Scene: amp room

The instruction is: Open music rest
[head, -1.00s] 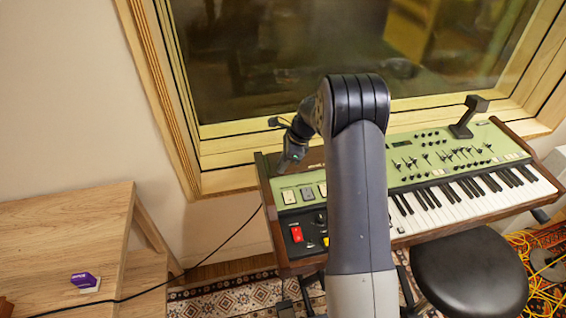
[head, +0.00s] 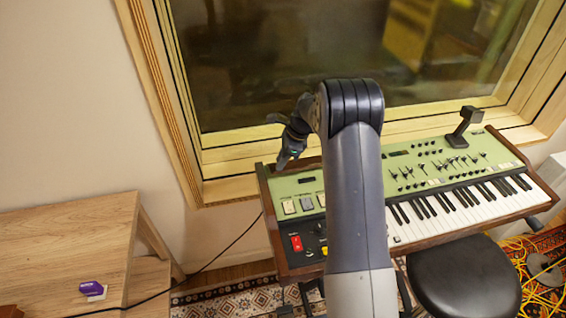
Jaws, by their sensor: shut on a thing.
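The keyboard (head: 300,255) is a green-panelled instrument with wooden sides, below the window. A narrow brown wooden strip (head: 309,162) runs along its back edge left of my arm; it appears to be the music rest. My gripper (head: 282,163) is at the left end of this strip, pointing down. It is shut on the strip as far as I can tell; the fingertips are small and the contact is unclear. My arm hides the middle of the keyboard and the rest's further extent.
A black upright bracket (head: 465,127) stands on the keyboard's back right. The window frame (head: 230,160) is close behind my gripper. A black stool (head: 462,278) is in front. A wooden table (head: 60,240) with a purple-and-white item (head: 92,288) is at left.

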